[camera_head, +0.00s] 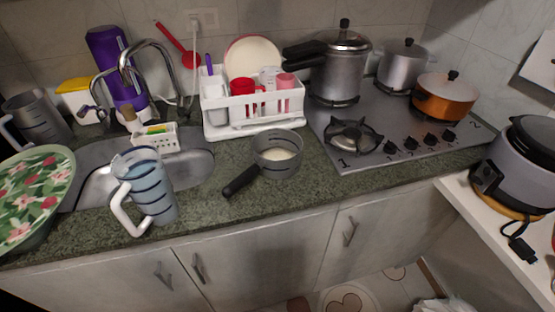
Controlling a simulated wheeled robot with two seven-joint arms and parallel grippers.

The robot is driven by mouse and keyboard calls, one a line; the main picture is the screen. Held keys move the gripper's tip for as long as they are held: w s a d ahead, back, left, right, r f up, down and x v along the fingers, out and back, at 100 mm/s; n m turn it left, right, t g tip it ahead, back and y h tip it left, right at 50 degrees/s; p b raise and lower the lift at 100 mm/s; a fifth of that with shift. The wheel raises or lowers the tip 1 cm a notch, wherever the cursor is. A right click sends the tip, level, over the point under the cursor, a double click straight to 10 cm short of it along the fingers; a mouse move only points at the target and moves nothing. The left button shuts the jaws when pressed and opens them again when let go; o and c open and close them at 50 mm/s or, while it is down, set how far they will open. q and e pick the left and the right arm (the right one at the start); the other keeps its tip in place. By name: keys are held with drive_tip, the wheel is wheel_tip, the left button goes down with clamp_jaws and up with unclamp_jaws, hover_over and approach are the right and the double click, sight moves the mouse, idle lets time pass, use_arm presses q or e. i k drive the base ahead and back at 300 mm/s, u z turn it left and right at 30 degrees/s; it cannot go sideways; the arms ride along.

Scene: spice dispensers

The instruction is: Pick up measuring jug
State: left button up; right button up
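A clear measuring jug (152,186) with dark bands and a white handle is in front of the sink, near the counter's front edge. Its handle points to the lower left. A second, greyer jug (42,117) with a pale handle stands at the back left, behind the floral plate. Neither of my grippers shows in the head view, and no gripper is seen touching either jug.
A floral plate (33,190) is close on the left. The steel sink (195,165) lies behind the clear jug. A dark-handled pan (278,160) stands to its right. A white dish rack (215,120) and gas stove (375,155) are farther back. The counter front between is clear.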

sight(140, 172)
drive_tip(key=u, duration=0.95)
drive_tip(key=k, duration=1.35)
drive_tip(key=z, duration=1.1)
